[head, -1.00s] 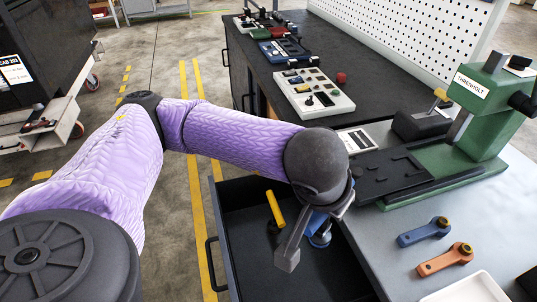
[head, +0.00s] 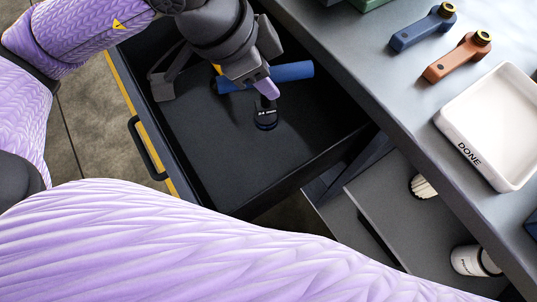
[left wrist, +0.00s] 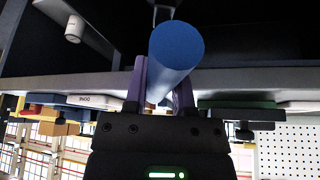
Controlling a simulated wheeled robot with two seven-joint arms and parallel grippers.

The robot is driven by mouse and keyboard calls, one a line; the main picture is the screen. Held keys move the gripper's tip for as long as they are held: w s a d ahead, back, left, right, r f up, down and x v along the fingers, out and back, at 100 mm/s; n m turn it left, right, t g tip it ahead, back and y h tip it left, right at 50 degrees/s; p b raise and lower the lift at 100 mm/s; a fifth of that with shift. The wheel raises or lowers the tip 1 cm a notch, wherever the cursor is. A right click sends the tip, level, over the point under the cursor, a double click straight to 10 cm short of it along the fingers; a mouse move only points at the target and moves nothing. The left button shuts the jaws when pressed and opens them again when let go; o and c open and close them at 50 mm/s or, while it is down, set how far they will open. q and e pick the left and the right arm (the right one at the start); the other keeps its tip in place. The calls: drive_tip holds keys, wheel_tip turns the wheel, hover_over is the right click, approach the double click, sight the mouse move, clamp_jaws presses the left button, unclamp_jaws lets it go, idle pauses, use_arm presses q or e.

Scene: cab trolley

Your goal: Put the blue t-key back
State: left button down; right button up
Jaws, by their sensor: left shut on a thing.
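The blue t-key (head: 293,72) is in the head view, its blue crossbar lying roughly level and a dark end marked "24 mm" (head: 266,114) below it. My left gripper (head: 262,86) is shut on it, over the open drawer (head: 220,150). I cannot tell whether the key's lower end touches the drawer floor. In the left wrist view the blue bar (left wrist: 176,48) stands between the two purple fingers and points toward the camera. A yellow piece (head: 217,69) shows a little behind my gripper. My right gripper is not in view.
The grey worktop (head: 390,85) runs along the drawer's right side. A blue crank (head: 423,27), an orange crank (head: 458,57) and a white "DONE" tray (head: 455,128) are on it. A lower shelf (head: 400,205) holds a white can (head: 470,261). The drawer's front floor is clear.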

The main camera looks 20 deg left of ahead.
sight(266, 115)
use_arm(q)
wheel_tip(266, 115, down, 14)
drive_tip(key=b, duration=0.5)
drive_tip(key=shift+c, duration=2.3)
unclamp_jaws()
drive_tip(key=shift+s+r, duration=0.1)
drive_tip(key=shift+r, duration=0.05)
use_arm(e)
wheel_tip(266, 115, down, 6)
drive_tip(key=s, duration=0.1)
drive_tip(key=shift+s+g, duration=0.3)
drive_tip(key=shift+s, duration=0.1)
